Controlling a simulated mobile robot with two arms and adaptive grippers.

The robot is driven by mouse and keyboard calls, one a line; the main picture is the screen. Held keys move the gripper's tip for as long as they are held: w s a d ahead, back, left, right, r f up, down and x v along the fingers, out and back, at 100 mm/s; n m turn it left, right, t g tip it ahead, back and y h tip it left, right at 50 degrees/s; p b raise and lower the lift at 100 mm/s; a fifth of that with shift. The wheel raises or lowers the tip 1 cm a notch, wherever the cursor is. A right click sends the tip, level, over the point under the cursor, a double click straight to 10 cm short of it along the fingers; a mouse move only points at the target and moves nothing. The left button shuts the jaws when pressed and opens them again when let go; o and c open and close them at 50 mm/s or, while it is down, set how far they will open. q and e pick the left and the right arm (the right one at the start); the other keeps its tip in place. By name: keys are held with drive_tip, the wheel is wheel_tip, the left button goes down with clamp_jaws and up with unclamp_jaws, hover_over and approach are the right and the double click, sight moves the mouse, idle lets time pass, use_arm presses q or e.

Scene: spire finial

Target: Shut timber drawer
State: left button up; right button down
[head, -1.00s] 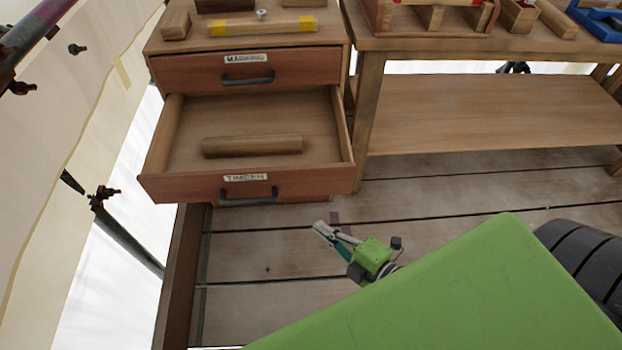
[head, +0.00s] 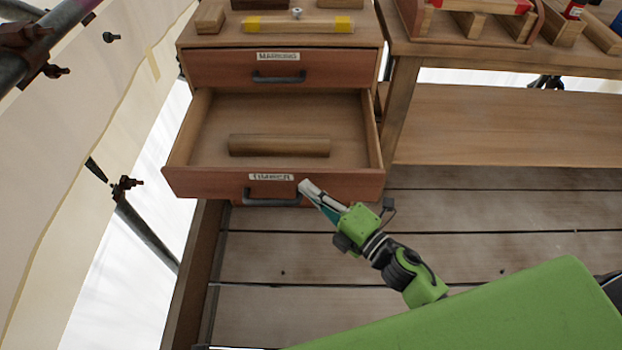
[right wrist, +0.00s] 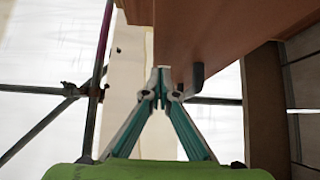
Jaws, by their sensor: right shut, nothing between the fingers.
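The timber drawer (head: 215,184) is the lower drawer of the wooden cabinet and stands pulled out. It has a label and a dark handle (head: 258,199) on its front. A wooden bar (head: 279,146) lies inside it. My right gripper (head: 304,185) is shut and empty, its tips at the drawer front just right of the label in the head view; contact cannot be told. In the right wrist view the shut fingertips (right wrist: 161,72) point up beside the drawer's underside or front (right wrist: 225,35), with the handle (right wrist: 197,78) just right of them. My left gripper is not in view.
The marking drawer (head: 325,69) above is shut. Wooden pieces, one with yellow ends (head: 298,25), lie on the cabinet top. A workbench (head: 480,52) stands at the right. Scaffold poles (head: 150,238) and sheeting are at the left. The plank floor (head: 480,215) in front is mostly clear.

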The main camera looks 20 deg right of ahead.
drive_tip(key=shift+w+d, duration=0.25)
drive_tip(key=shift+w, duration=0.4)
drive_tip(key=shift+w+d, duration=0.2)
drive_tip(key=shift+w, duration=0.45)
